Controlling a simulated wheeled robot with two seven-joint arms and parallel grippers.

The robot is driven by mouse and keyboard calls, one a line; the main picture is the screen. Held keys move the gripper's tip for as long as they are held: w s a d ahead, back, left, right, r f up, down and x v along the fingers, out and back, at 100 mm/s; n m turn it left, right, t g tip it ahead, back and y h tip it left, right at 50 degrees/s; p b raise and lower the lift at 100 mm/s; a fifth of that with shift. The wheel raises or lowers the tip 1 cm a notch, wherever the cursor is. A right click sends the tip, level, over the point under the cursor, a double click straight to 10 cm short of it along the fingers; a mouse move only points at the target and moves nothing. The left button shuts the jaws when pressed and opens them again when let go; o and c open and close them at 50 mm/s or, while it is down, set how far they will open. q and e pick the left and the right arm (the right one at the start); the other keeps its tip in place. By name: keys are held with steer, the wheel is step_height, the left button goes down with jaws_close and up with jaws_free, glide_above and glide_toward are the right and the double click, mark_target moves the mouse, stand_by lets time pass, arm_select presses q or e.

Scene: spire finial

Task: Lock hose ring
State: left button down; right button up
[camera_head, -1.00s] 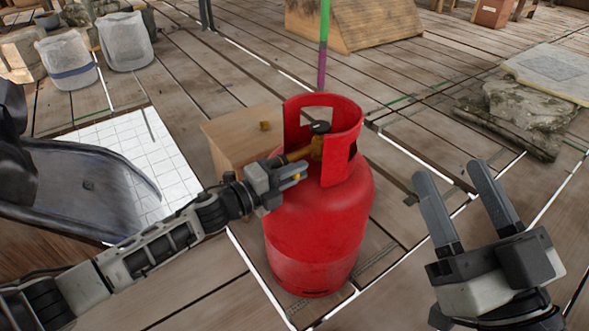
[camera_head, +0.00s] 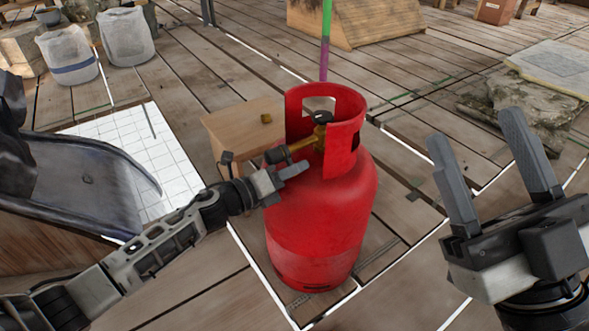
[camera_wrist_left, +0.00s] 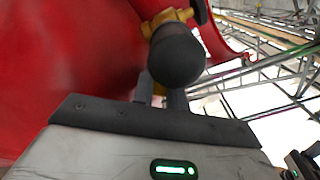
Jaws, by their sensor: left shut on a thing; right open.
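A red gas cylinder (camera_head: 320,215) stands upright on the deck in the head view. A brass valve (camera_head: 302,146) sits inside its collar and points left, ending in a dark rounded piece (camera_head: 277,155). In the left wrist view the dark piece (camera_wrist_left: 177,55) and brass fitting (camera_wrist_left: 165,17) are close in front of the jaws. I cannot tell whether that is the hose ring. My right gripper (camera_head: 487,165) is open and empty, right of the cylinder.
A wooden box (camera_head: 240,130) stands behind the cylinder to the left. A white tiled panel (camera_head: 130,145) and a dark curved chute (camera_head: 85,185) are further left. A green and purple pole (camera_head: 325,45) rises behind it. Rocks (camera_head: 525,115) lie at the right.

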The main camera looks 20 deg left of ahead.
stand_by(0.4)
arm_select(q)
steer(key=c, duration=1.4)
jaws_free()
steer(key=shift+a, duration=0.1)
steer(key=shift+f, duration=0.1)
